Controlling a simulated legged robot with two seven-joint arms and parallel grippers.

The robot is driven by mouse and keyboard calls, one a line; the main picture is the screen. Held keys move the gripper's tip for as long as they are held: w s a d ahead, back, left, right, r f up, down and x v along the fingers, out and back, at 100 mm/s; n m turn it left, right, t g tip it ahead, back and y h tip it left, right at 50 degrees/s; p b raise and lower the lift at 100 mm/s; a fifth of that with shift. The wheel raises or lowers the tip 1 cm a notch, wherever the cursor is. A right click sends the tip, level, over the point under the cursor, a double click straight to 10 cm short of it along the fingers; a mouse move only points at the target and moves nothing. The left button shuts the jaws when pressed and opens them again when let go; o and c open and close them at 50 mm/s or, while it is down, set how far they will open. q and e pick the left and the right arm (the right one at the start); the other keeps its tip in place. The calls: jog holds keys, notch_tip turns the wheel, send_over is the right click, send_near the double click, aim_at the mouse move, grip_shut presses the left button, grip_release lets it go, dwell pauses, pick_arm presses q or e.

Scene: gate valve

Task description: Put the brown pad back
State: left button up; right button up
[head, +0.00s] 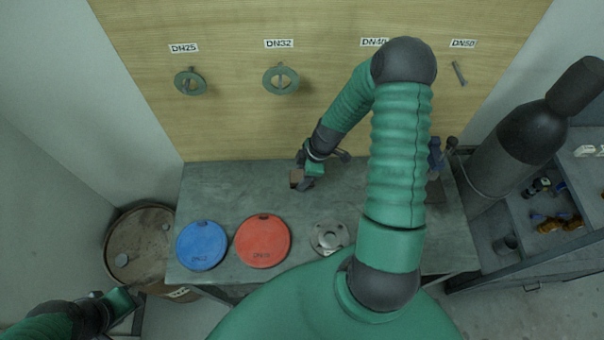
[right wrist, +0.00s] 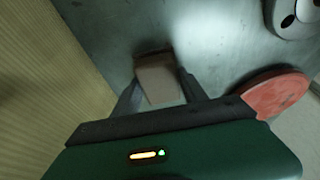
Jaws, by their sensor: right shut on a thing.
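The brown pad (head: 296,177) is a small block at the tip of my right gripper (head: 305,182), over the back middle of the grey bench. In the right wrist view the brown pad (right wrist: 158,80) sits between the two fingers of the right gripper (right wrist: 158,95), which is shut on it. A dark shadow lies by the pad's far edge; I cannot tell whether the pad touches the bench top. My left gripper (head: 122,303) is at the lower left, away from the bench; its fingers are too unclear to read.
The grey bench (head: 225,180) bears a blue disc (head: 201,245), a red disc (head: 263,241) and a metal flange (head: 329,238). Gaskets hang on the wooden board (head: 230,40) behind. A rusty barrel (head: 138,245) stands left; a dark cylinder (head: 520,150) stands right. The bench's back left is clear.

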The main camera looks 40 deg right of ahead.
jog(key=o, duration=1.3)
jog(key=shift+d+r, duration=0.1)
jog(key=shift+r, duration=0.25)
jog(key=b+v, duration=0.2)
jog(key=v, duration=0.9)
jog(key=shift+s+a+r+m+h, duration=0.55)
jog(key=shift+a+m, duration=1.1)
jog(key=shift+a, duration=1.25)
jog(key=shift+s+a+r+m+h, duration=0.3)
jog(key=shift+s+a+r+m, duration=0.5)
jog(key=shift+a+m, duration=1.5)
jog(key=shift+s+a+r+m+h, duration=0.55)
jog(key=shift+a+m, duration=0.5)
jog(key=shift+a, duration=2.5)
